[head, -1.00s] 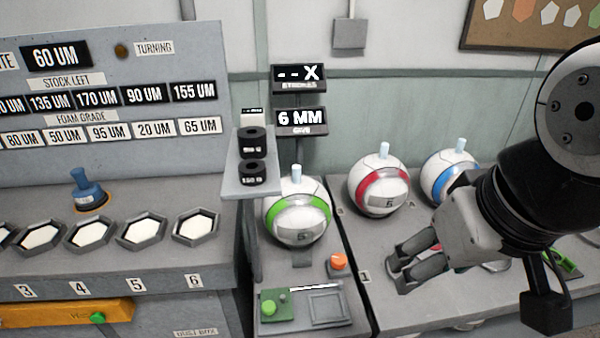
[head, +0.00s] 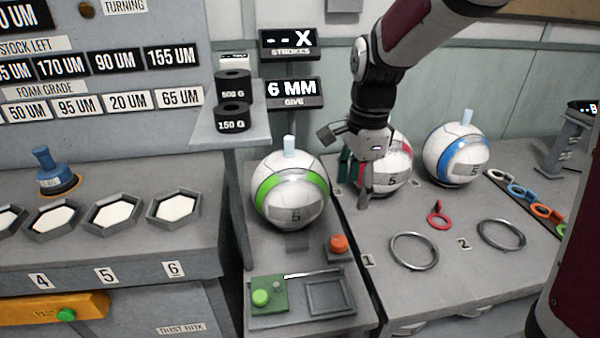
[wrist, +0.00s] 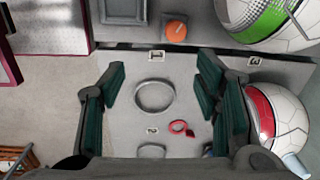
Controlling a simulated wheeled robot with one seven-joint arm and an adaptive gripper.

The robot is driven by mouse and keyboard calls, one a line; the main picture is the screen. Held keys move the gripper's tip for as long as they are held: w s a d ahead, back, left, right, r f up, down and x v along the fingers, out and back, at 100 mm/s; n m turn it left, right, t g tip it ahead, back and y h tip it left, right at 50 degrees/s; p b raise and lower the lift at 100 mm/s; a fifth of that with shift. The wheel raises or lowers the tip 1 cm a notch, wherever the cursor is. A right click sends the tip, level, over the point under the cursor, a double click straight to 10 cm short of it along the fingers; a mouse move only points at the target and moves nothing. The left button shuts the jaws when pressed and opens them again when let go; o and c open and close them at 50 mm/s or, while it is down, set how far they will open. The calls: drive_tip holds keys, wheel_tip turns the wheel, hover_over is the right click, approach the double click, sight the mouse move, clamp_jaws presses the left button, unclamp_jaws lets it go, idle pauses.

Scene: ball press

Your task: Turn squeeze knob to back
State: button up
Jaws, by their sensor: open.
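No label for the squeeze knob can be read. An orange knob (head: 338,243) stands on a small grey block in front of the green-banded ball (head: 290,190); it also shows in the wrist view (wrist: 175,31). A green knob (head: 262,297) sits on a green plate at the front of the same narrow bench. My gripper (head: 355,182) is open and empty above the right bench, in front of the red-banded ball (head: 397,165), which it partly hides. It is behind and to the right of the orange knob, apart from it. The wrist view shows both fingers (wrist: 163,88) spread over the bench.
A blue-banded ball (head: 456,155) stands at the back right. Two metal rings (head: 414,234) and a red ring (head: 438,220) lie on the right bench. A shelf with black weights (head: 233,86) juts out left of the green-banded ball. A recessed tray (head: 330,296) lies beside the green plate.

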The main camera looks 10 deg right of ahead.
sight(339, 240)
drive_tip(key=w+f+m+b, duration=0.1)
drive_tip(key=f, duration=0.5)
drive_tip(key=w+f+m+b, duration=0.1)
drive_tip(key=w+f, duration=0.1)
drive_tip(key=f, duration=0.5)
drive_tip(key=w+f+m+b, duration=0.1)
drive_tip(key=f, duration=0.6)
drive_tip(key=shift+w+f+m+g+b, duration=0.2)
drive_tip(key=shift+w+m+g+b, duration=0.1)
drive_tip(key=shift+w+g+b, duration=0.1)
drive_tip(key=c, duration=1.1)
